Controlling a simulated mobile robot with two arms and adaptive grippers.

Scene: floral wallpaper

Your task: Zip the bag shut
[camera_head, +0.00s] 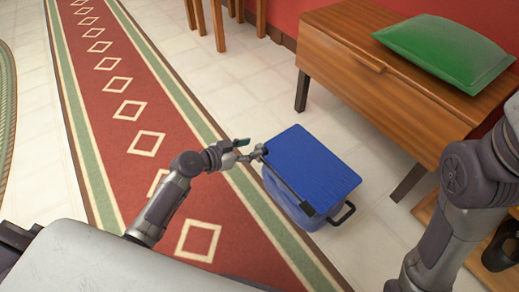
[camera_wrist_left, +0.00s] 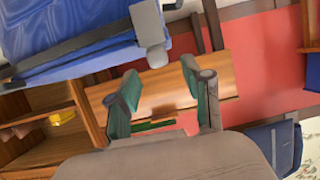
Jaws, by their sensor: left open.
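The blue bag (camera_head: 312,170) stands on the floor between the red runner and the wooden bench. A dark strip runs along the left edge of its flat top, with a small dark block (camera_head: 307,208) at its near end. My left gripper (camera_head: 245,150) is open beside the bag's far left corner. In the left wrist view the bag (camera_wrist_left: 70,35) fills the upper left, and a grey tab (camera_wrist_left: 150,35) sits at its edge just beyond my open fingers (camera_wrist_left: 160,75). Nothing shows between the fingers. My right arm is at the right; its gripper is out of view.
The wooden bench (camera_head: 350,58) with a green cushion (camera_head: 445,52) stands close behind and right of the bag. A black handle (camera_head: 343,213) sticks out from the bag's near right side. The red runner (camera_head: 118,95) to the left is clear.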

